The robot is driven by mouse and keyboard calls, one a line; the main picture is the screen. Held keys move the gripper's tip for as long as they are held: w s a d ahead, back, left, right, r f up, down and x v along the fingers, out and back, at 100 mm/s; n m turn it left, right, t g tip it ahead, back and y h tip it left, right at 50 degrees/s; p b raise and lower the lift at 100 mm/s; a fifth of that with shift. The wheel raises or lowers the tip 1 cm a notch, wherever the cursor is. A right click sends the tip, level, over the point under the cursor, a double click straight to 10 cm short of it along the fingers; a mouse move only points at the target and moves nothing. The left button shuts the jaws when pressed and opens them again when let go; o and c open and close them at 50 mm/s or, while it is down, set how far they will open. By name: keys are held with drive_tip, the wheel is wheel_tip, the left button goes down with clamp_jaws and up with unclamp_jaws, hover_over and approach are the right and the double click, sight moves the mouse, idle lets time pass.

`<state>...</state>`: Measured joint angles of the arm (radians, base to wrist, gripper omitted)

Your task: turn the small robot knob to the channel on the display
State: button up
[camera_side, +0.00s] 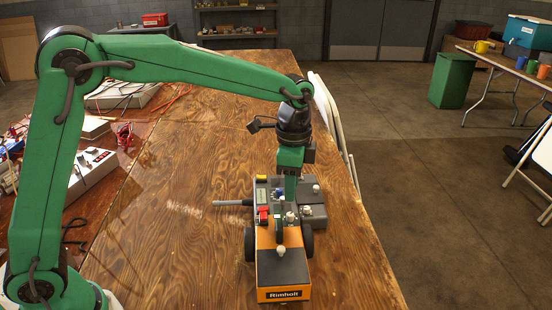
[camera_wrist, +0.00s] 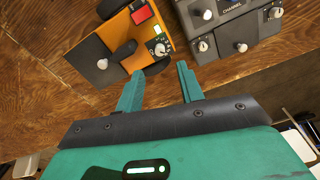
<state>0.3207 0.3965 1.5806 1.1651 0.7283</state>
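The small robot, orange with a black panel (camera_side: 282,268) and the name Rimholt, stands on the wooden table. In the side view my gripper (camera_side: 290,190) points down over the units; contact cannot be told.
The small robot also has a red switch (camera_wrist: 140,14), a pale round-topped post (camera_wrist: 102,64) and dark wheels. A grey rod (camera_side: 231,203) sticks out to the left. The wooden table (camera_side: 180,245) is clear to the left. Folded chairs (camera_side: 335,125) stand close along its right edge.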

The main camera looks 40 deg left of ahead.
sight(291, 214)
drive_tip(key=shift+f, duration=0.15)
drive_tip(key=shift+f, duration=3.8)
clamp_jaws()
